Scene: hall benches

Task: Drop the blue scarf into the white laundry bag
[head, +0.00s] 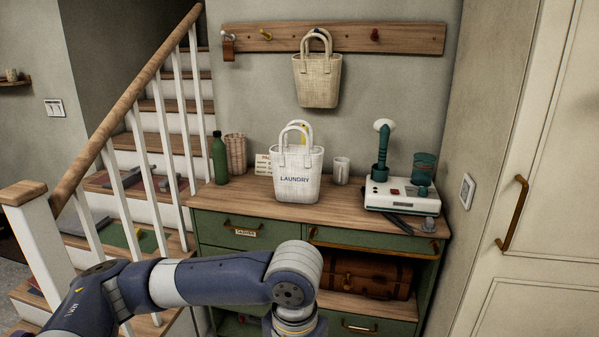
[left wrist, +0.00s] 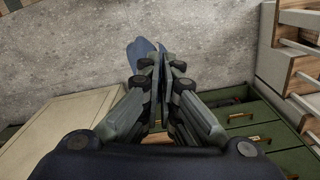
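The white laundry bag (head: 298,190), printed "LAUNDRY", stands upright on the green cabinet's wooden top in the head view, its handles up. The blue scarf (left wrist: 141,52) shows in the left wrist view as folds of blue cloth at the fingertips; the rest is hidden by the fingers. My left gripper (left wrist: 161,64) has its fingers close together on the cloth. In the head view my left arm reaches in front of the cabinet, below the bag, and its gripper is cut off by the bottom edge. My right gripper is in neither view.
A beige bag (head: 317,80) hangs from the peg rail above the laundry bag. A green bottle (head: 220,158) and a woven cup (head: 236,154) stand left of it, a white cup (head: 342,170) and a white device (head: 399,196) right. A stair railing (head: 130,115) is at left.

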